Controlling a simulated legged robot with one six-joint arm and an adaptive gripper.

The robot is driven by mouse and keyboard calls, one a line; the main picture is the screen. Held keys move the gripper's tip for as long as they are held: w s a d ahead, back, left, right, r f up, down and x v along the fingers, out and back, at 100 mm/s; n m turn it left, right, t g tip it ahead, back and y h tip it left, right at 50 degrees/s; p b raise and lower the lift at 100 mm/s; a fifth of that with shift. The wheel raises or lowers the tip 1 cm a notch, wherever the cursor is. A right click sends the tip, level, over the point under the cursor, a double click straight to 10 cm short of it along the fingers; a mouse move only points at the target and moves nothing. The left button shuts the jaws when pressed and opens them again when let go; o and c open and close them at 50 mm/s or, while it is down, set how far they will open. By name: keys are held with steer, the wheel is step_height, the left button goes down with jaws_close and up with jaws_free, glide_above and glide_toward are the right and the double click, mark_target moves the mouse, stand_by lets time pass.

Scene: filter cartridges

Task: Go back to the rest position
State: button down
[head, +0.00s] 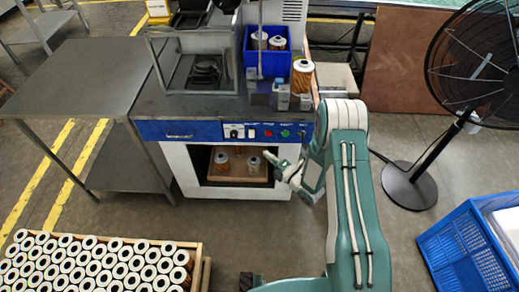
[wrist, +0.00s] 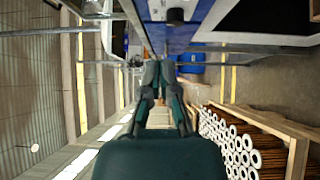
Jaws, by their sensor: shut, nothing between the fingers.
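My gripper (head: 268,156) is in front of the machine's open lower compartment, at its right side. Its fingers are shut and empty, and they also show closed together in the wrist view (wrist: 158,68). My green arm reaches up from the lower right and folds down at the elbow. White-topped filter cartridges (head: 222,160) stand on a wooden board (head: 236,178) inside the compartment. The gripper partly overlaps the compartment's right edge in the head view; I cannot tell how far it is from the frame.
A crate of many cartridges (head: 203,264) stands at lower left. A blue bin (head: 253,61) and one cartridge (head: 302,76) are on the machine (head: 190,105). A steel table (head: 75,75) is at left; a fan (head: 410,185) and blue crate (head: 455,250) at right.

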steer(key=shift+v, duration=1.1)
steer(key=shift+r, duration=0.15)
steer(key=w+d+r+m+h, duration=0.2)
steer(key=w+r+m+h, duration=0.1)
steer(key=r, duration=0.3)
steer(key=w+d+r+m+h, duration=0.2)
steer(key=w+r+h, duration=0.1)
steer(key=r, duration=0.4)
steer(key=s+d+r+m+g+h, duration=0.1)
steer(key=s+d+r+m+h, duration=0.25)
steer(key=r, duration=0.25)
steer(key=s+d+r+m+g+h, duration=0.1)
steer(key=s+d+r+m+h, duration=0.1)
steer(key=r+m, duration=0.4)
steer(key=s+r+m+g, duration=0.3)
steer(key=s+m, duration=0.3)
steer(key=s, duration=0.8)
steer(key=s+r+m+g+h, duration=0.1)
steer(key=s+r+m, duration=0.5)
steer(key=s, duration=0.9)
steer(key=shift+s+d+g, duration=0.25)
steer(key=shift+s+g, duration=0.1)
steer(key=shift+g, duration=0.55)
